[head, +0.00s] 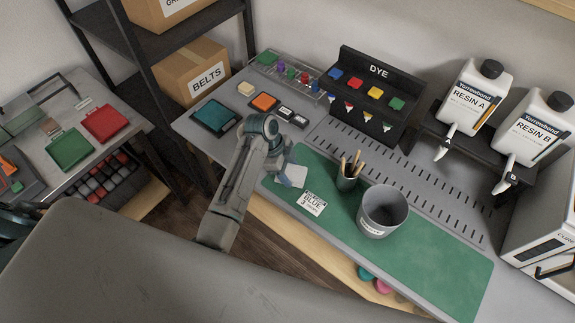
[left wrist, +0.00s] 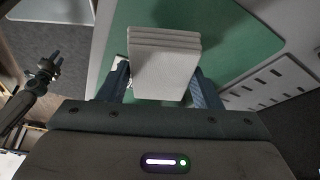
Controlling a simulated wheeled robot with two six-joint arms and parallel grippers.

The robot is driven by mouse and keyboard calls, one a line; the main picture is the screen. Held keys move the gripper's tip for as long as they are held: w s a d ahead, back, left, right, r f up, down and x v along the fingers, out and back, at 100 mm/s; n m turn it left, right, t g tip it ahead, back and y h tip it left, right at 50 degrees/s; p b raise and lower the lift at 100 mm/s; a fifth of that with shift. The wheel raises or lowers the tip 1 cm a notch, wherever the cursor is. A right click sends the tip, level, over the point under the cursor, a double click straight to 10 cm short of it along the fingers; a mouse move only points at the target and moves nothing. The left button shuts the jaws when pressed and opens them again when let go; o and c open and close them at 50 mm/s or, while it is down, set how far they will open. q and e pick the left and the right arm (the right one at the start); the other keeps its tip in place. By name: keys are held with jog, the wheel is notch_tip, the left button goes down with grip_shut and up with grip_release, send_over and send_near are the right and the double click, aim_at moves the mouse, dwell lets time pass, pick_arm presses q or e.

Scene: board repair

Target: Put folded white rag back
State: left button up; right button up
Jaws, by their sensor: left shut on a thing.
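My left gripper (head: 285,164) is over the left end of the green mat (head: 440,250) in the head view. It is shut on the folded white rag (head: 293,175). In the left wrist view the rag (left wrist: 165,65) shows as a stack of pale layers between the two fingers, with the mat beyond it. I cannot tell whether the rag touches the mat. My right gripper (left wrist: 46,68) shows small and dark at the left of the left wrist view; its jaw state is unclear.
A pencil cup (head: 347,181) and a grey bucket (head: 381,212) stand to the right. A dye rack (head: 372,92) and resin bottles (head: 475,100) are behind. The mat's right end is clear.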

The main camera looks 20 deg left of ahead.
aim_at(287, 170)
pick_arm(q)
jog(key=shift+w+a, duration=0.3)
jog(key=shift+w, duration=0.25)
jog(key=shift+w+a, duration=0.25)
jog(key=shift+w, duration=0.25)
jog(key=shift+w+f, duration=0.1)
jog(key=shift+f+p, duration=0.25)
jog(key=shift+p, duration=0.2)
notch_tip(287, 170, down, 2)
jog(key=shift+f+p, duration=0.1)
jog(key=shift+p, duration=0.35)
jog(key=shift+f, duration=0.4)
pick_arm(e)
jog(key=shift+w+d+r, duration=0.25)
jog(key=shift+w+r, duration=0.1)
jog(key=shift+r, duration=0.25)
jog(key=shift+w+d+r, duration=0.2)
jog(key=shift+w+r, duration=0.15)
jog(key=shift+r, duration=0.2)
pick_arm(q)
jog(key=shift+f, duration=0.1)
jog(key=o, duration=0.9)
pick_arm(e)
jog(key=shift+a+f, duration=0.1)
jog(key=shift+a, duration=0.2)
